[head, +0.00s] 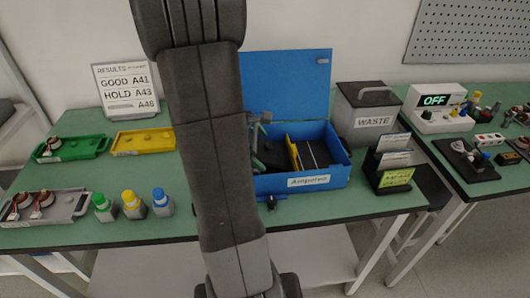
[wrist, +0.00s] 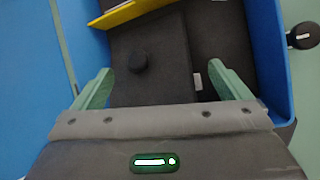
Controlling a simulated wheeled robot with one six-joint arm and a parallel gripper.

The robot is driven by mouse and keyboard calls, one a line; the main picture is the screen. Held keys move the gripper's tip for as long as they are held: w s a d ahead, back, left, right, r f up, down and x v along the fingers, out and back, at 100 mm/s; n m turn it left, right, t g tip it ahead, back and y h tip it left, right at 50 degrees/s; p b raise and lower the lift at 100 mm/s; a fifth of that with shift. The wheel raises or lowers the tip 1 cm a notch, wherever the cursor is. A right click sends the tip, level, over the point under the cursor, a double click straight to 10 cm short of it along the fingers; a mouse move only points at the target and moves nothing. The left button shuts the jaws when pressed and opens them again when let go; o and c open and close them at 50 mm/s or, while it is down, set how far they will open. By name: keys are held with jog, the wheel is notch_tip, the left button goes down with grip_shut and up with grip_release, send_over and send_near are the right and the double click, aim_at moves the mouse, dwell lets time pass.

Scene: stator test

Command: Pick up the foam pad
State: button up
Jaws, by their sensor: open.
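The foam pad (wrist: 165,55), a dark grey square piece with a round black knob, lies inside the open blue box (head: 300,184). In the wrist view it is in the middle, between my fingers. My gripper (wrist: 165,85) is open, with its two green fingers on either side of the pad's near part; I cannot tell whether they touch it. In the head view my gripper (head: 258,135) is in the left part of the box, partly hidden by my arm. The pad is mostly hidden there.
A yellow divider (head: 292,152) stands in the box beside the pad, with more dark foam (head: 314,152) beyond it. The box's raised lid (head: 290,85) is behind. A waste bin (head: 368,112) and card holder (head: 394,165) stand to the right; colored bottles (head: 132,204) stand left.

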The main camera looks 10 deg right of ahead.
aim_at(267, 155)
jog(key=shift+x, duration=1.55)
jog(key=c, duration=1.1)
